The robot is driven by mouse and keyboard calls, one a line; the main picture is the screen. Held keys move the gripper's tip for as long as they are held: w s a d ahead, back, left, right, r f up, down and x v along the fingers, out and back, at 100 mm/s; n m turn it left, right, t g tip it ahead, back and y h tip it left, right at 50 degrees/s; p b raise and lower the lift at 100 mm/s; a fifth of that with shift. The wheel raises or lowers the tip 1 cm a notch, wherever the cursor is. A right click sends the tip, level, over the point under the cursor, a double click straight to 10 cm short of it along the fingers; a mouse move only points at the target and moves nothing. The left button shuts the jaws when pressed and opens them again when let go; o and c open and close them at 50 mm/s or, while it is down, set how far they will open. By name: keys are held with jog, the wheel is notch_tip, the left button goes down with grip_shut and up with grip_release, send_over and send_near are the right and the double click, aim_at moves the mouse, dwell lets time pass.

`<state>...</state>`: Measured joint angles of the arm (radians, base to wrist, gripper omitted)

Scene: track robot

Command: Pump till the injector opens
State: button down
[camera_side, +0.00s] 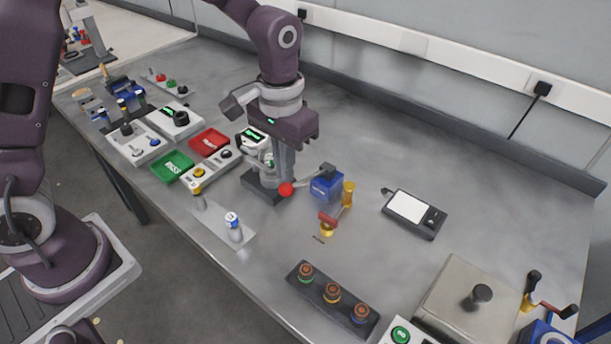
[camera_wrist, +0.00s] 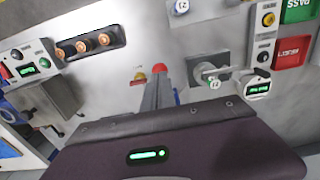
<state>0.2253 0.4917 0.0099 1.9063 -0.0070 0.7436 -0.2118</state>
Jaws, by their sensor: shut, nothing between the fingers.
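A blue block (camera_side: 326,187) stands near the middle of the bench with a dark fitting on top. A lever runs left from it to a red ball knob (camera_side: 286,189). Brass-coloured parts (camera_side: 348,194) stand beside the block. My gripper (camera_side: 284,178) is shut and empty, pointing down just by the red knob; I cannot tell whether they touch. In the wrist view, the closed fingers (camera_wrist: 160,82) reach close to the red knob (camera_wrist: 159,68) and hide most of the blue block. No spray or opening of an injector can be made out.
A dark-based device with a green display (camera_wrist: 257,88) stands close to the gripper. A red tray (camera_side: 210,142) and green tray (camera_side: 172,166) lie left. A white-screened box (camera_side: 411,212) lies right. A dark button strip (camera_side: 333,294) lies in front. The back right bench is clear.

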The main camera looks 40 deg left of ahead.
dwell(0.5)
jog(key=shift+f, duration=3.7)
jog(key=shift+r, duration=5.2)
notch_tip(320, 180, up, 4)
jog(key=f, duration=0.1)
send_over(287, 194)
jog(key=w+a, duration=0.1)
jog(key=shift+f, duration=3.05)
